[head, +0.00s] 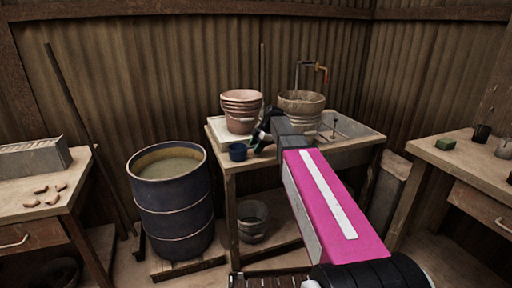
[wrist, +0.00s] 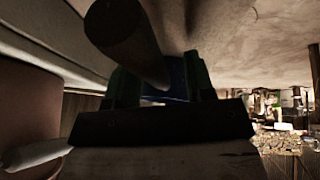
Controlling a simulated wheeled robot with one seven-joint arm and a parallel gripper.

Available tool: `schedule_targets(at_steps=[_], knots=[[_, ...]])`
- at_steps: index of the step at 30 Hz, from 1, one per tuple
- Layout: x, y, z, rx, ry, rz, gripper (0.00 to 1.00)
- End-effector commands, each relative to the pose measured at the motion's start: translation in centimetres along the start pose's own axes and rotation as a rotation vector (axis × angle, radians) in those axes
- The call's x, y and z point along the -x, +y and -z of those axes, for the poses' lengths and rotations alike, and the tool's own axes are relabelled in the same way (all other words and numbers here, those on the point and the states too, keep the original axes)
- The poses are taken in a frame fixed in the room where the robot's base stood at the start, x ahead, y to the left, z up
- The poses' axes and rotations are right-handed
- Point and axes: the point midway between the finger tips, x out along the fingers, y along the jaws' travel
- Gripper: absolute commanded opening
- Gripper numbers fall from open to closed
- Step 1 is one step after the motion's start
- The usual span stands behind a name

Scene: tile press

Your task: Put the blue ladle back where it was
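A small blue cup, which looks like the bowl of the blue ladle (head: 238,152), is at the front left corner of the wooden sink table. My gripper (head: 260,138) is just right of it, low over the table by the stacked pots. In the wrist view my gripper (wrist: 162,88) has its two dark fingers either side of a dark round rod (wrist: 130,40), possibly the ladle's handle. A patch of blue (wrist: 178,72) shows between the fingers. Shadow and the rod hide the contact, so I cannot tell whether the fingers are closed on it.
Stacked terracotta pots (head: 241,108) and a large bucket (head: 301,106) stand on the sink table (head: 228,178). A blue barrel (head: 171,205) of murky liquid is at left. A bucket (head: 252,220) is on the lower shelf. Side tables flank both sides; a green block (head: 445,144) is on the right one.

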Motion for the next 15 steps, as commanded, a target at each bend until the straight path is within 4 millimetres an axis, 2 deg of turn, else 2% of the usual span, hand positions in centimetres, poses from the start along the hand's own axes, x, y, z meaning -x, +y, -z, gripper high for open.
schedule_targets(at_steps=[8, 11, 15], knots=[[0.3, 0.1, 0.1, 0.000, 0.000, -0.001, 0.49], [1.2, 0.1, 0.1, 0.000, 0.000, -0.001, 0.49], [3.5, 0.1, 0.0, -0.001, -0.001, -0.003, 0.49]])
